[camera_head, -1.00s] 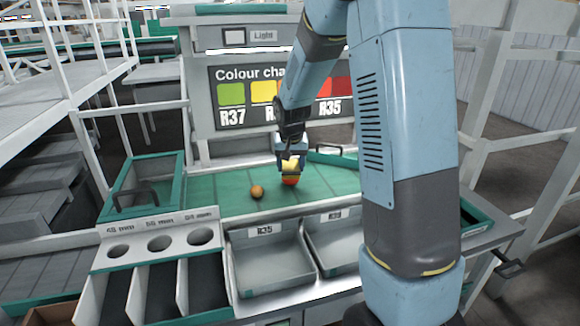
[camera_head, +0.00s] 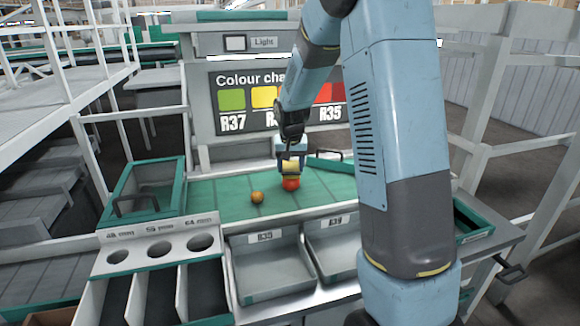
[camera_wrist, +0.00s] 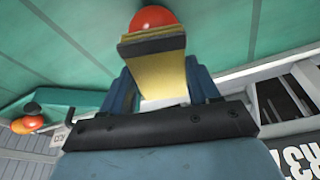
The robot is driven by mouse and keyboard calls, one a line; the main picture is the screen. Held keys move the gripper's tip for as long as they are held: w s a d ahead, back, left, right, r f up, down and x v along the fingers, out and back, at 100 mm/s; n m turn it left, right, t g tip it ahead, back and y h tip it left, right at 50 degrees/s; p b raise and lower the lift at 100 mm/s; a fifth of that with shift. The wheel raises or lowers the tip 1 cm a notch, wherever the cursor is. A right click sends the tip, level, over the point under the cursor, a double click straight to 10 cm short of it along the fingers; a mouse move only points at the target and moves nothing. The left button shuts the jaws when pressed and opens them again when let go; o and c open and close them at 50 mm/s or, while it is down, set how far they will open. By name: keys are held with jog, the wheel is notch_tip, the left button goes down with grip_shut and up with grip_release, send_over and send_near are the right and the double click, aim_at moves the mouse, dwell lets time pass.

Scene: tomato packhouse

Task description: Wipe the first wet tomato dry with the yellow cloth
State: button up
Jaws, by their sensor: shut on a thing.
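My gripper (camera_head: 291,172) is shut on the yellow cloth (camera_wrist: 158,72), a folded pad between its fingers. In the head view the cloth (camera_head: 291,165) is right above a red tomato (camera_head: 291,184) on the green mat. In the wrist view the red tomato (camera_wrist: 155,20) sits just past the cloth's edge, and the cloth overlaps part of it. I cannot tell for sure whether they touch. An orange tomato (camera_head: 257,197) lies to the left on the mat. Whether either tomato is wet is too small to tell.
The green mat (camera_head: 225,192) is otherwise mostly clear. A green-rimmed bin (camera_head: 178,190) stands at its left. Grey trays labelled R35 (camera_head: 268,270) and R39 (camera_head: 330,245) and a sizing board with round holes (camera_head: 160,248) are in front. The colour chart (camera_head: 240,122) stands behind.

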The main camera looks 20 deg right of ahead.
jog(key=shift+r, duration=3)
